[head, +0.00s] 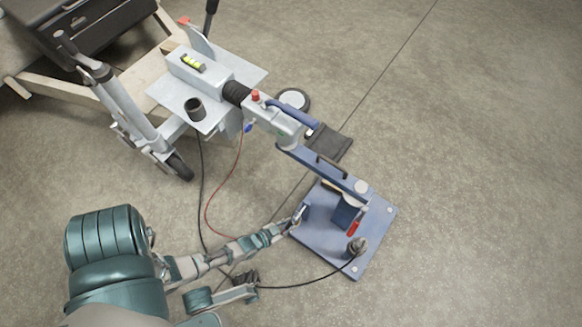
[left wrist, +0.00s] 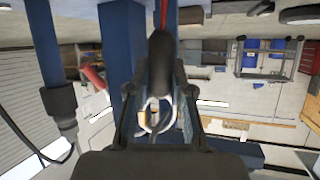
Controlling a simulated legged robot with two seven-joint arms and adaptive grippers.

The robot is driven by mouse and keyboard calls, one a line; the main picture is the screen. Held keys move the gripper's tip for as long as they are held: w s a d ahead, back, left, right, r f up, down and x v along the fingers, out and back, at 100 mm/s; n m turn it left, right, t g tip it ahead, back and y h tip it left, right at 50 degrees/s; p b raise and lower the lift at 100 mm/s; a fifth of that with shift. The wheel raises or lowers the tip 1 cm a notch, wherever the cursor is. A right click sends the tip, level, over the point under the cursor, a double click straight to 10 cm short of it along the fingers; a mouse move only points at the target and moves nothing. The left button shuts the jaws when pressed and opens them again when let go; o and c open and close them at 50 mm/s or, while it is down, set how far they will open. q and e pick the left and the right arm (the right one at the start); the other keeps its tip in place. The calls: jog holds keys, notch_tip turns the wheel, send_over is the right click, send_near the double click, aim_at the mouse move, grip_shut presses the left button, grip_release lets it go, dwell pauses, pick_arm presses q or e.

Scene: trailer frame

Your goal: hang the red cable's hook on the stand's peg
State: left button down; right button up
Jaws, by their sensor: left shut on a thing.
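My left gripper (head: 299,215) is at the left edge of the blue stand's base plate (head: 325,249). In the left wrist view the left gripper (left wrist: 158,120) is shut on the black body of the hook (left wrist: 158,65), with a metal loop showing between the fingers. The red cable (left wrist: 164,14) rises from it. In the head view the red cable (head: 208,200) hangs from the trailer coupling in a loop and goes behind my left arm. The stand's blue post (left wrist: 117,45) is close behind the fingers. I cannot make out the peg, or whether the hook touches it.
A black plug (head: 357,246) with a black cable (head: 300,286) is on the stand plate. A red handle (head: 353,228) is beside it. The trailer frame (head: 205,85) and its jockey wheel (head: 180,167) are at upper left. The floor at right is clear.

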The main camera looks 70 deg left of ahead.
dwell(0.3)
pick_arm(q)
jog(key=c, duration=1)
grip_release()
jog(key=shift+o, duration=0.2)
jog(key=shift+r, duration=0.35)
notch_tip(320, 180, up, 9)
jog(key=shift+r, duration=0.1)
